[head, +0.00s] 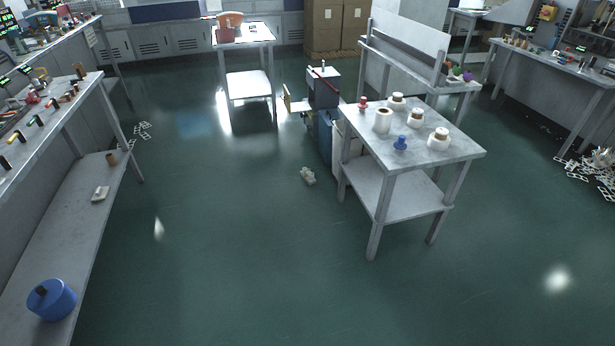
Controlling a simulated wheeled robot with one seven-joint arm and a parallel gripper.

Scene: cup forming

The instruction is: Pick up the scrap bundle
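A small pale, lumpy object (308,176) lies on the green floor, left of the grey two-tier table; it may be the scrap bundle, but it is too small to tell. A heap of scrap (594,172), tangled strands and flat white frame-like pieces, lies on the floor at the right edge, partly cut off by the picture. A few similar flat white pieces (141,131) lie on the floor at the left, beside the long bench. My gripper is not in view.
The two-tier table (450,157) holds white rolls and a blue piece (400,143). A blue-grey machine (324,95) stands behind its left side. A long bench (100,215) with a blue canister (52,299) lines the left. The middle and front floor is clear.

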